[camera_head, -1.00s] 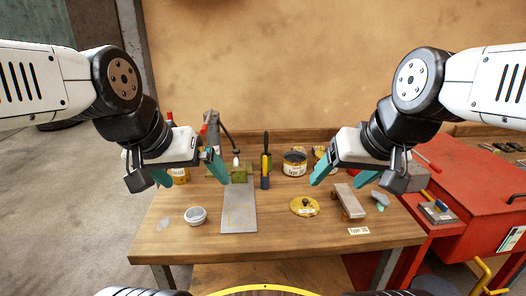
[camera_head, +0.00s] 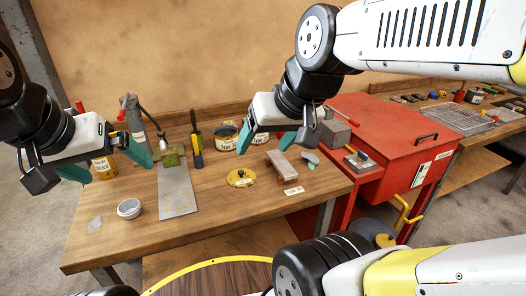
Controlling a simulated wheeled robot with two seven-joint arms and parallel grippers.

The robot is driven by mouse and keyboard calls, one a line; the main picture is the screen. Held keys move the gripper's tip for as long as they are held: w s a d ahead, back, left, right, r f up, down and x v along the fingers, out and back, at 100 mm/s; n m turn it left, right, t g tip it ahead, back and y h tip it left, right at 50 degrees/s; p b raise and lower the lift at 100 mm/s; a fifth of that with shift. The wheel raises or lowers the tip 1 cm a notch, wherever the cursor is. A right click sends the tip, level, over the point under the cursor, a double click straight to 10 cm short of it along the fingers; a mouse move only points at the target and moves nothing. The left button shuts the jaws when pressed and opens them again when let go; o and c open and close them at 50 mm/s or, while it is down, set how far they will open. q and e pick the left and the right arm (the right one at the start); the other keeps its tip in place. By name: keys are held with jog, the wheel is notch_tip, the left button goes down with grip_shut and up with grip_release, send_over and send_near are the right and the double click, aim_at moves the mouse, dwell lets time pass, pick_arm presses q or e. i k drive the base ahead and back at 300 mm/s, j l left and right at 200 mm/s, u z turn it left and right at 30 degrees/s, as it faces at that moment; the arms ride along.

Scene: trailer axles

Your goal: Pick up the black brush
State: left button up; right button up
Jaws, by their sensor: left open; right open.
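I cannot clearly make out a black brush. Small dark objects (camera_head: 410,98) lie on the far bench at the right, too small to tell apart. A dark upright tool with yellow and blue parts (camera_head: 197,158) stands at the back of the wooden table; I cannot tell if it is a brush. My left gripper (camera_head: 107,163) is open and empty above the table's left side. My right gripper (camera_head: 272,140) is open and empty above the table's right part, partly in front of the cans.
The wooden table (camera_head: 100,232) bears a metal plate (camera_head: 176,190), a yellow lid (camera_head: 240,178), a block (camera_head: 281,164), a small round tin (camera_head: 129,208) and a can (camera_head: 224,138). A red cabinet (camera_head: 385,135) stands to its right. A bench with a wire grid (camera_head: 455,118) lies beyond.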

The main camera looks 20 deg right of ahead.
aim_at(193, 117)
jog(key=i+l+u, duration=0.1)
jog(key=u, duration=0.25)
jog(key=i+l+u, duration=0.1)
jog(key=u, duration=0.25)
jog(key=l+u, duration=0.2)
jog(key=u, duration=0.15)
